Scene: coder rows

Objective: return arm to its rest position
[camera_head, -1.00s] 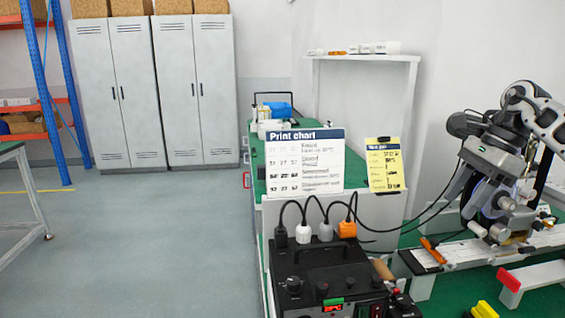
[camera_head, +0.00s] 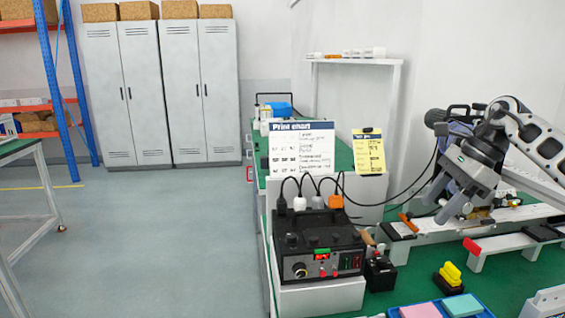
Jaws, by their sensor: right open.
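My right gripper (camera_head: 448,203) is at the right of the head view, at the end of my right arm, which comes in from the right edge. Its fingers point down and to the left, and it is open with nothing seen between them. It appears over or in front of the white rail (camera_head: 440,226) on the green bench; the exact gap cannot be told. My left gripper and arm are not in view.
A black control box (camera_head: 318,256) with plugged cables stands on the bench, left of the gripper. A print chart (camera_head: 301,150) and yellow card (camera_head: 369,153) stand behind it. A blue tray (camera_head: 396,314) with pink and teal blocks is at the front. Open floor lies left.

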